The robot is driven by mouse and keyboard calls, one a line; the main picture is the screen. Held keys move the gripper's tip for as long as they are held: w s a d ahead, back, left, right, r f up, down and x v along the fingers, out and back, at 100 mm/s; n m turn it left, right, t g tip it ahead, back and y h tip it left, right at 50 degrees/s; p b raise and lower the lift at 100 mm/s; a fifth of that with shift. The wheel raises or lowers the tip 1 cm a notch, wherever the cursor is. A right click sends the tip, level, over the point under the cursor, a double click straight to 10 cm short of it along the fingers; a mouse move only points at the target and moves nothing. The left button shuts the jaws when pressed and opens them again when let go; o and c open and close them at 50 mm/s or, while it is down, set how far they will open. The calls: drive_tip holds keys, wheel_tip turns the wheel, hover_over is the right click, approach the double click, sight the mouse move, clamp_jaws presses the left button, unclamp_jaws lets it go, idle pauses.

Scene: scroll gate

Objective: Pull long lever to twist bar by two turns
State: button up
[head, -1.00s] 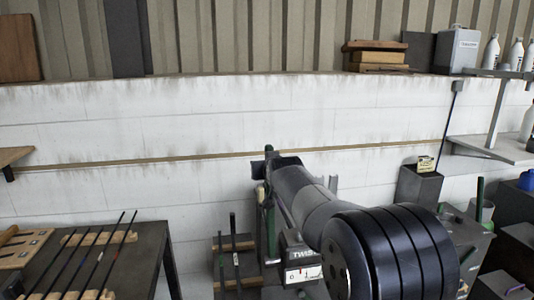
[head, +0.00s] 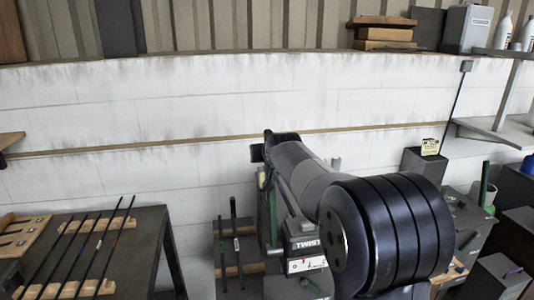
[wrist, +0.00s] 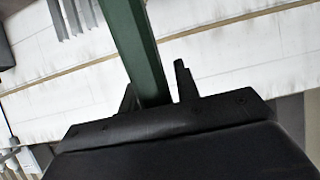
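A green lever (wrist: 140,45) runs up between the two dark fingers of my gripper (wrist: 156,80) in the wrist view. The left finger sits close against it; a narrow gap shows beside the right finger. Whether the fingers clamp it is unclear. In the head view part of the green lever (head: 271,205) shows beside my arm, and my gripper (head: 267,148) is at its upper end, mostly hidden. The twisting machine (head: 306,246), with a TWIST label and a white dial, stands below my arm. The bar in it is hidden behind my arm.
A dark table (head: 150,250) at left holds several thin rods on wooden racks. Dark rods stand upright in a stand (head: 228,270) beside the machine. Boxes and a bench (head: 470,225) crowd the right. A white block wall (head: 150,110) closes off the back.

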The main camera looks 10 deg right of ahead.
drive_tip(key=shift+o, duration=1.1)
drive_tip(key=shift+s, duration=0.1)
drive_tip(key=shift+r, duration=0.1)
drive_tip(key=b+v, duration=0.3)
drive_tip(key=v, duration=0.7)
drive_tip(key=shift+s, duration=0.4)
drive_tip(key=shift+r, duration=0.15)
